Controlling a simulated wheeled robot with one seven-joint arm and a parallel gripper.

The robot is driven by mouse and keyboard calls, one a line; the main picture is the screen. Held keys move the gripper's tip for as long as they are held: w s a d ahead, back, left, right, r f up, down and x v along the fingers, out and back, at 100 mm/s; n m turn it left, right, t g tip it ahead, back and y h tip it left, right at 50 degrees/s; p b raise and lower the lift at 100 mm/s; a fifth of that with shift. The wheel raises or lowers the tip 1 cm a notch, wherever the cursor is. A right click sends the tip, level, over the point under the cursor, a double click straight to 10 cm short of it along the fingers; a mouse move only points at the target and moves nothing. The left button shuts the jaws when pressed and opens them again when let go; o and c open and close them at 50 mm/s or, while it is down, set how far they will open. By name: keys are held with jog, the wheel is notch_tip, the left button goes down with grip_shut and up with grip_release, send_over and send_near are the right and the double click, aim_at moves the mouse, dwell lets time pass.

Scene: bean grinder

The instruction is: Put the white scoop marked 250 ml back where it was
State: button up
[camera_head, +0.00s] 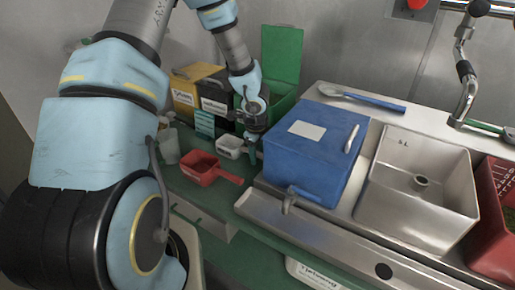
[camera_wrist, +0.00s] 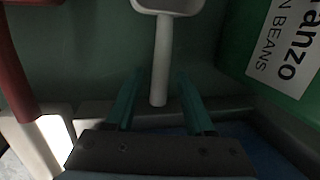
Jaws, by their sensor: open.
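The white scoop (camera_head: 229,147) sits on the green surface in front of the boxes, beside the red scoop (camera_head: 207,168). Its marking is too small to read. My gripper (camera_head: 252,147) points down just right of it, by its handle end. In the wrist view the scoop's white bowl (camera_wrist: 170,5) is at the top edge. Its handle (camera_wrist: 162,55) runs down between my two teal fingers (camera_wrist: 158,75), with a gap on each side. My gripper is open and holds nothing. The red scoop's handle (camera_wrist: 12,75) is at the left of the wrist view.
A green box (camera_head: 282,62) with a raised lid, a black box (camera_head: 217,95) and a yellow box (camera_head: 185,88) stand behind. A blue box (camera_head: 310,145) with a tap is close on the right, beside a metal basin (camera_head: 425,185). A clear cup (camera_head: 168,147) stands left.

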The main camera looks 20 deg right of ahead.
jog(key=p+v, duration=0.2)
jog(key=v, duration=1)
jog(key=s+a+r+n, duration=0.3)
jog(key=a+n, duration=0.4)
jog(key=n, duration=0.1)
jog(key=s+a+r+n, duration=0.3)
jog(key=a+n, duration=0.5)
jog(key=n, duration=0.1)
jog(key=s+a+r+n, duration=0.3)
jog(key=a+r+n, duration=0.1)
jog(key=a+n, duration=0.3)
jog(key=shift+s+a+n+g+y, duration=0.2)
jog(key=shift+a+n+g+y, duration=0.2)
jog(key=shift+n, duration=0.7)
jog(key=shift+f+b, duration=0.35)
jog(key=shift+f, duration=0.2)
jog(key=shift+c, duration=0.3)
